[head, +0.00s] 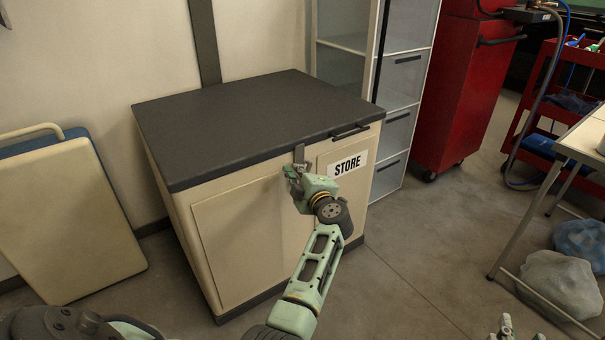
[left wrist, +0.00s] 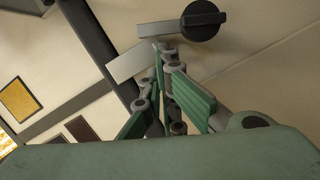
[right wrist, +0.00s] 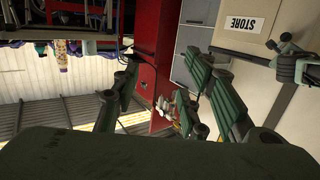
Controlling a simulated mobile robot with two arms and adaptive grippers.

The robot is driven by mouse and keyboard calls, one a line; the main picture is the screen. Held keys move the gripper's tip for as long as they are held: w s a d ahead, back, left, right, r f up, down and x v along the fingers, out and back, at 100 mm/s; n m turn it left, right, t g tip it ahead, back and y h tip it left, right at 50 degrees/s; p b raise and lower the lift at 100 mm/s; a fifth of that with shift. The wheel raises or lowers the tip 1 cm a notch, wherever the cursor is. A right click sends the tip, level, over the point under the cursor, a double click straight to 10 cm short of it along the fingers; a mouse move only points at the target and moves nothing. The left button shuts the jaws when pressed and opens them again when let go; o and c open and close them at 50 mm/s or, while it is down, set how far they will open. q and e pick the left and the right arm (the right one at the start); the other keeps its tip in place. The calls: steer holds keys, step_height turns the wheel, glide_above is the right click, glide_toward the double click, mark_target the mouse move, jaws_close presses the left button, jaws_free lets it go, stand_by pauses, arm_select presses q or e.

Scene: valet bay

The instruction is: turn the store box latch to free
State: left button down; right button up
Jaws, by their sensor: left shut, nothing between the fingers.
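The store box (head: 238,235) is a cream cabinet with a dark lid (head: 250,115) and a STORE label (head: 347,164). The lid looks closed. A grey strap (head: 299,153) hangs from the lid edge; it also shows in the left wrist view (left wrist: 136,62). The latch (left wrist: 203,20) is a dark round knob with a grey bar, close beside the strap. My left gripper (head: 291,173) is at the box front, below the strap. Its fingers (left wrist: 160,48) are shut and empty, close to the strap and bar; contact is unclear. My right gripper (head: 513,326) is open and empty, away from the box.
A dark handle (head: 350,131) sits on the lid's front edge. A folded cream panel (head: 70,220) leans at the left. Shelving (head: 398,130) and a red cabinet (head: 455,90) stand right of the box. A table (head: 585,140) and plastic bags (head: 562,285) are at the right.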

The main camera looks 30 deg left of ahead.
steer(key=shift+w+r+t, duration=0.2)
steer(key=shift+r+t, duration=0.2)
steer(key=shift+r, duration=0.3)
steer(key=shift+f, duration=0.1)
